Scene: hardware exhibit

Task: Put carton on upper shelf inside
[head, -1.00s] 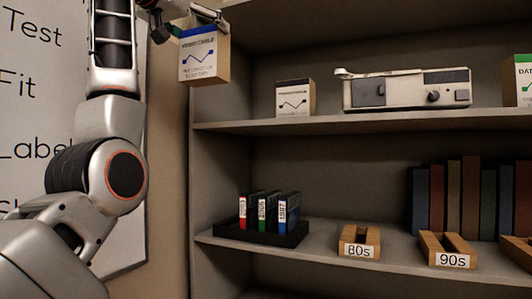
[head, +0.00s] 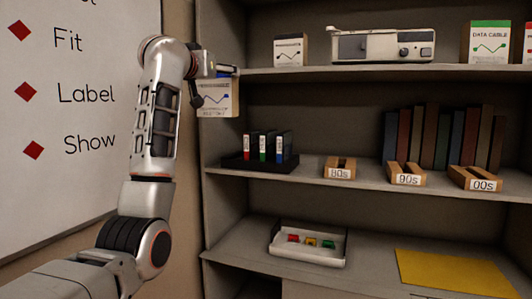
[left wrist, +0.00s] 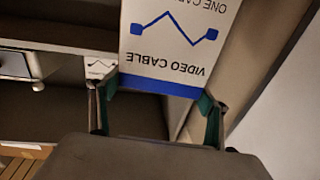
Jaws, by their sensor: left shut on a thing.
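My left gripper (head: 222,72) is shut on a carton (head: 217,99) with a white face and a blue line drawing. The left wrist view shows the carton (left wrist: 178,40) between the two fingers, its printing upside down: "VIDEO CABLE" and a blue band. In the head view the carton hangs at the left end of the shelf unit, its top near the level of the upper shelf's (head: 350,72) front edge. Whether it overlaps the shelf in depth is hard to tell. My right gripper is not in view.
On the upper shelf stand a small white carton (head: 290,51), a beige device (head: 382,45) and a green-topped carton (head: 488,43). The shelf below holds a black tray (head: 250,165) of binders, wooden blocks (head: 340,169) and books. A white tray (head: 337,255) and yellow mat (head: 450,272) are lower.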

